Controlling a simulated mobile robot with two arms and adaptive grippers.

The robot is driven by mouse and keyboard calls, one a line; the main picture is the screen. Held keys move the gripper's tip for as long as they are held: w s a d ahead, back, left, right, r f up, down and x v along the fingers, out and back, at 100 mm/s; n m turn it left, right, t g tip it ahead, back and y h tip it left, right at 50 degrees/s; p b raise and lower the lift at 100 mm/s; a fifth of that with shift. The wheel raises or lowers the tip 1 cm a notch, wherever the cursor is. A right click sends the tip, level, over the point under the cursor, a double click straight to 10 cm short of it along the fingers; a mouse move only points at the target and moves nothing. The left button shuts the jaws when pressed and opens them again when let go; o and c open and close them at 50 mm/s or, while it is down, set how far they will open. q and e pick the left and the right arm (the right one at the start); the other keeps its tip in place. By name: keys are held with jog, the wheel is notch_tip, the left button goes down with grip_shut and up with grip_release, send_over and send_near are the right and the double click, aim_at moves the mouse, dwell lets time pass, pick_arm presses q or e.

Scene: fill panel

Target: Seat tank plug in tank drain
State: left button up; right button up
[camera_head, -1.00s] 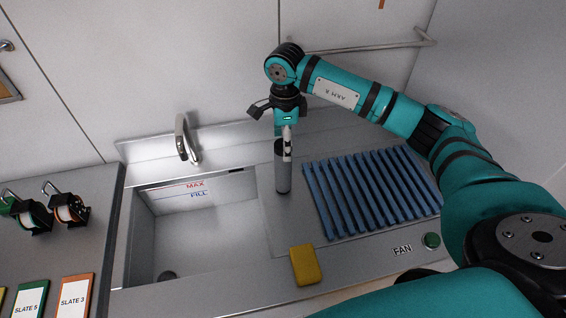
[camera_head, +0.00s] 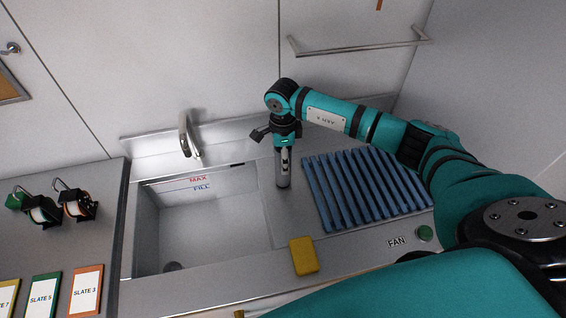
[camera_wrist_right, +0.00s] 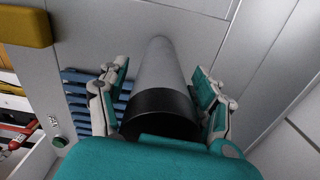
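A grey cylinder with a black top, likely the tank plug (camera_head: 283,182), stands upright on the counter just right of the sink basin. It also shows in the right wrist view (camera_wrist_right: 160,75), black end nearest my palm. My right gripper (camera_head: 284,158) points down over it. In the right wrist view, the fingers (camera_wrist_right: 160,88) are spread on either side of the cylinder, with narrow gaps showing at the tips. The tank drain is probably the dark round spot (camera_head: 172,267) on the basin floor, partly hidden by the front rim. My left gripper is not in view.
The basin (camera_head: 215,230) is empty, with a faucet (camera_head: 187,137) at its back. A yellow block (camera_head: 303,256) lies on the front rim. A blue slatted rack (camera_head: 365,188) lies right of the cylinder. Spools (camera_head: 78,205) and slates (camera_head: 86,290) are at the left.

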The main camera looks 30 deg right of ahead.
jog(key=c, duration=1.1)
jog(key=shift+w+r, duration=0.1)
